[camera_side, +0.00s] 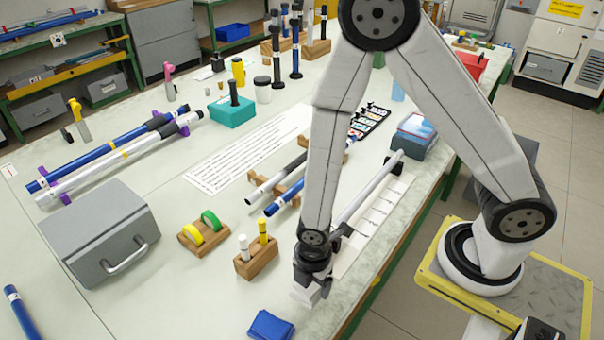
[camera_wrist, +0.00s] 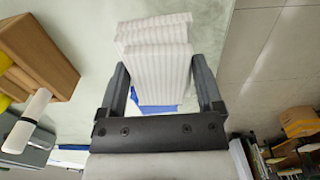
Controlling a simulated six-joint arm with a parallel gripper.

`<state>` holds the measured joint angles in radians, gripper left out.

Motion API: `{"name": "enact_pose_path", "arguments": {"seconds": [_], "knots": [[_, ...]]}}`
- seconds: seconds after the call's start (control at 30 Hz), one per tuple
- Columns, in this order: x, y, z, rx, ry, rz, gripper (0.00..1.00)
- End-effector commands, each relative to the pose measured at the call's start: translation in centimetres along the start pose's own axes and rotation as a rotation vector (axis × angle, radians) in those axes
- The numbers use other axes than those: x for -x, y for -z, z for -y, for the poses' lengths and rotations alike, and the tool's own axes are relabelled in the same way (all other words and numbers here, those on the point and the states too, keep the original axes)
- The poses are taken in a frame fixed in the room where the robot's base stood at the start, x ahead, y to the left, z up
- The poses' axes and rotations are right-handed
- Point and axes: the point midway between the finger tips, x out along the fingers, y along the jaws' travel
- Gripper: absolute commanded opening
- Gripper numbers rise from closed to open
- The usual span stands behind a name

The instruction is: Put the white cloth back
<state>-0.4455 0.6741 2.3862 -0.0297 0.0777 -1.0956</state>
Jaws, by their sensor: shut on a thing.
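The white cloth (camera_wrist: 156,38), folded and finely striped, is between the two fingers of my gripper (camera_wrist: 159,66) in the wrist view. In the side view, my gripper (camera_side: 313,280) points down near the table's front edge, with the white cloth (camera_side: 303,294) partly showing below it. My gripper is shut on the cloth. I cannot tell whether the cloth is clear of the table. A folded blue cloth (camera_side: 270,326) lies on the table just in front and to the left; in the wrist view a blue patch (camera_wrist: 150,104) shows beyond the white cloth.
A wooden block (camera_side: 257,260) with a white and a yellow marker stands close to my gripper's left. A wooden holder (camera_side: 202,235) with yellow and green rings and a grey box (camera_side: 112,232) are further left. A long white rod (camera_side: 368,187) lies behind my gripper.

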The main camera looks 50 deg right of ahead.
Motion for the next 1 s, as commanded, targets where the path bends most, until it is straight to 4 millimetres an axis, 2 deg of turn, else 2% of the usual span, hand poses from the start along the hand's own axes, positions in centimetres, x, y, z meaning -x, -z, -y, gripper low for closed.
{"name": "enact_pose_path", "arguments": {"seconds": [0.27, 0.7, 1.0], "knots": [[-0.7, 0.0, 0.1, 0.000, 0.002, 0.000, 0.29], [-3.8, 0.0, 0.1, 0.000, 0.002, -0.001, 0.29], [-4.0, 0.0, 0.0, 0.000, 0.001, -0.001, 0.29]]}}
